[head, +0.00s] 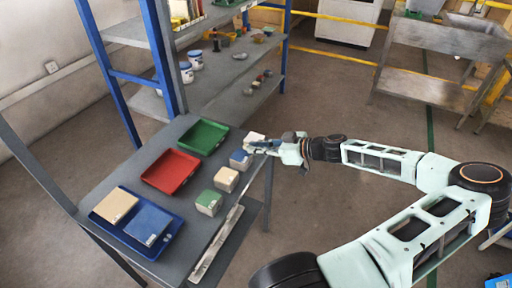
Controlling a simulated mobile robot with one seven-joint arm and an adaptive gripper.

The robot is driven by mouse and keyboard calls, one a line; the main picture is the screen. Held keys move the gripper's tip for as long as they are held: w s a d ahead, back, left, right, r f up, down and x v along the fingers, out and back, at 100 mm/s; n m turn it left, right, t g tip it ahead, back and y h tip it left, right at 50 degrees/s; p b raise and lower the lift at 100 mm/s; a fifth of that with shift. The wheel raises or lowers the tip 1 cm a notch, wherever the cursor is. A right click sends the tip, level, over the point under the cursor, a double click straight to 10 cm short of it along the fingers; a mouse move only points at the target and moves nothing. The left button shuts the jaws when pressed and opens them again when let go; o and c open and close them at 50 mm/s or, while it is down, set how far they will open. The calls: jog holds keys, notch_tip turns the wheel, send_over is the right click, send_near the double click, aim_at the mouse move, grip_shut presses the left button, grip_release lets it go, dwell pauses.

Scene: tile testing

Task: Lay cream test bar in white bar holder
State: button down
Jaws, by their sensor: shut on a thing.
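My gripper (259,147) reaches in from the right, over the right edge of the grey table (170,134). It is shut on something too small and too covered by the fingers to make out. A small whitish block (255,137), perhaps the white bar holder, stands just behind the fingers and is partly hidden. A small blue-topped block (239,160) is just left of and below the fingertips. I cannot tell whether the fingers touch either block. A cream-topped block (226,179) and a green-topped block (208,203) follow in a row toward the front. I cannot pick out the cream test bar.
A green tray (203,137) and a red tray (171,171) look empty. A blue tray (176,229) holds a beige tile (115,206) and a blue tile (148,224). A blue-posted shelf (212,80) stands behind.

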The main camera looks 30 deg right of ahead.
jog(key=shift+f+b, duration=0.4)
jog(key=shift+f, duration=0.05)
jog(key=shift+f, duration=0.2)
jog(key=c, duration=2)
grip_release()
jog(key=shift+r, duration=0.1)
